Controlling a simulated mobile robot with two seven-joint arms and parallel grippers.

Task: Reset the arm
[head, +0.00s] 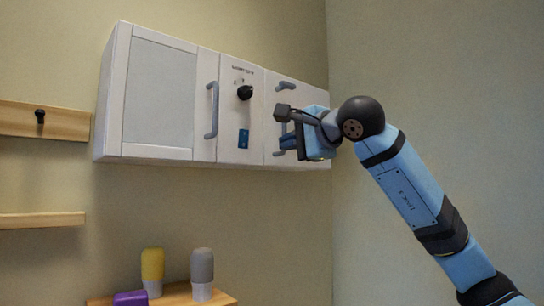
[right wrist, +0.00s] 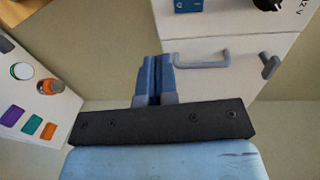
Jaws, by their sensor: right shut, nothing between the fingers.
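My right arm comes in from the right in the head view, raised and bent. Its gripper (head: 286,143) is in front of the right part of a white wall cabinet (head: 138,152), near a grey handle. In the right wrist view the blue fingers of the gripper (right wrist: 153,75) are together with nothing between them. A grey handle (right wrist: 200,62) on a white front shows beyond the fingertips, and the fingers appear apart from it. My left gripper is not in view.
The cabinet has a black knob (head: 244,93) and a blue label (head: 243,139). Below stand a yellow-topped bottle (head: 152,264) and a grey-topped bottle (head: 202,267) on a wooden top, beside a purple object (head: 131,298). A wooden rail (head: 62,121) is at left. Open space lies below the gripper.

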